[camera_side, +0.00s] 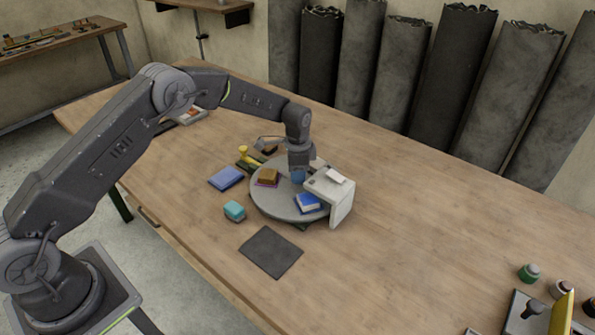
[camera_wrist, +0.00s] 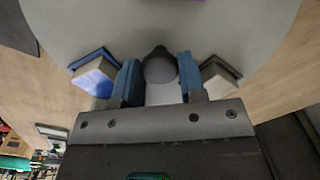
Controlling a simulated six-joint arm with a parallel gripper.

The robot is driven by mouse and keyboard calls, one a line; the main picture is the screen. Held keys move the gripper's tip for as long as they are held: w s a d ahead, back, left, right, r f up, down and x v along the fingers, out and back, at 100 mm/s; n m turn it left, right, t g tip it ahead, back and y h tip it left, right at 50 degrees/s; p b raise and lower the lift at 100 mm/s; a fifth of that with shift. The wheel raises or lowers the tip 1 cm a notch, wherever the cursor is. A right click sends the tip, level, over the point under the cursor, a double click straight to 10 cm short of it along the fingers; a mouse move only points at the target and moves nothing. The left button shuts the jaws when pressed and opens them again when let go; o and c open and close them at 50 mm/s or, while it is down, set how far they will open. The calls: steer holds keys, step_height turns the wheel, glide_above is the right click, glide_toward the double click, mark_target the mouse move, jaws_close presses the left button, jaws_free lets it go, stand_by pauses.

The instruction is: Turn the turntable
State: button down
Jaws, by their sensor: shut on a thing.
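The turntable (camera_side: 272,204) is a round grey disc on the wooden table, and it also fills the upper part of the wrist view (camera_wrist: 100,25). My gripper (camera_side: 298,175) points down over the disc's back right part. In the wrist view its blue-padded fingers (camera_wrist: 158,80) are shut on a dark grey rounded knob (camera_wrist: 160,68) at the disc. In the side view the knob is hidden. On the disc, a tan block (camera_side: 268,175) lies on a purple piece at the left, and a blue-and-white block (camera_side: 309,202) lies at the front right.
A pale grey bracket-like cover (camera_side: 342,203) stands at the disc's right edge, close to my gripper. A blue pad (camera_side: 226,178), a teal block (camera_side: 234,211) and a dark square mat (camera_side: 271,251) lie left and in front. The table's right middle is clear.

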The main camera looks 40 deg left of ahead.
steer(key=shift+m, duration=4.4)
steer(key=shift+r+m, duration=0.1)
steer(key=shift+m, duration=4.3)
steer(key=c, duration=0.7)
jaws_free()
step_height(320, 180, up, 14)
